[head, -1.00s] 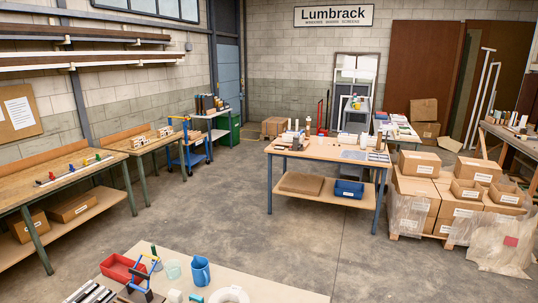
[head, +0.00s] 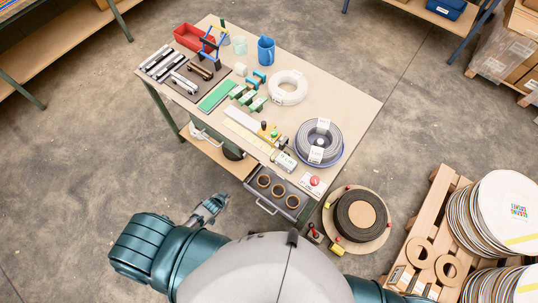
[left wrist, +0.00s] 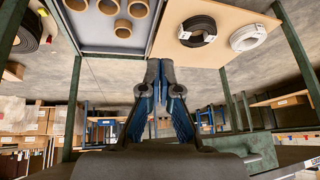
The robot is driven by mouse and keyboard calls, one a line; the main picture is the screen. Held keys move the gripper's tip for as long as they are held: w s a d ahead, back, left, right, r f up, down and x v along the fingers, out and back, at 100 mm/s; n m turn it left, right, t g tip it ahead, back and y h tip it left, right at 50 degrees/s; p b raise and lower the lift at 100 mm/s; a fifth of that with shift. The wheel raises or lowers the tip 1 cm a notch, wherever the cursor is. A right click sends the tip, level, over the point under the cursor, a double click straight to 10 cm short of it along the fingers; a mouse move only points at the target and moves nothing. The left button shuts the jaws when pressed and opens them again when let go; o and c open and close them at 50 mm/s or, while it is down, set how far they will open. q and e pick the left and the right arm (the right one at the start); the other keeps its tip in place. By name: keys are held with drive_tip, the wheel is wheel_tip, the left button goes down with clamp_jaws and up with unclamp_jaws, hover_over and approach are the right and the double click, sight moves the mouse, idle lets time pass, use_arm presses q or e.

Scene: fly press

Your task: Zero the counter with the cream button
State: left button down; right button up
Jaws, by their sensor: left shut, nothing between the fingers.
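A small pale device (head: 284,160) sits near the bench's front edge, at the end of a yellow scale strip (head: 248,138). It looks like the counter, but its digits and any cream button are too small to make out. A white box with a red button (head: 314,181) is to its right. My left gripper (head: 218,201) is shut and empty, low in front of the bench, left of the drawer and apart from the device. It also shows in the left wrist view (left wrist: 160,68), with the device not visible there. My right gripper is out of view.
The bench top (head: 345,90) holds a grey cable coil (head: 319,142), a white coil (head: 288,88), a blue jug (head: 266,50) and a red tray (head: 193,37). An open drawer (head: 277,195) with rings juts from the front. A pallet (head: 437,195) stands right. Floor is clear left.

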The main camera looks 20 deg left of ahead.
use_arm(q)
drive_tip(key=w+d+r+t+h, duration=0.1)
drive_tip(key=w+d+r+t, duration=0.1)
drive_tip(key=w+r, duration=0.8)
drive_tip(key=s+d+r+h, duration=0.1)
drive_tip(key=d+r, duration=0.2)
drive_tip(key=r, duration=0.5)
drive_tip(key=d+r+m+t+h, duration=0.1)
drive_tip(key=d+r, duration=0.3)
drive_tip(key=r, duration=0.4)
drive_tip(key=s+d+r+h, duration=0.1)
drive_tip(key=d+r, duration=0.2)
drive_tip(key=r, duration=0.5)
drive_tip(key=shift+s+d+r+m+h, duration=0.2)
drive_tip(key=shift+s+m+h, duration=0.1)
drive_tip(key=shift+h, duration=0.1)
drive_tip(key=shift+w+f, duration=0.1)
drive_tip(key=shift+w, duration=0.05)
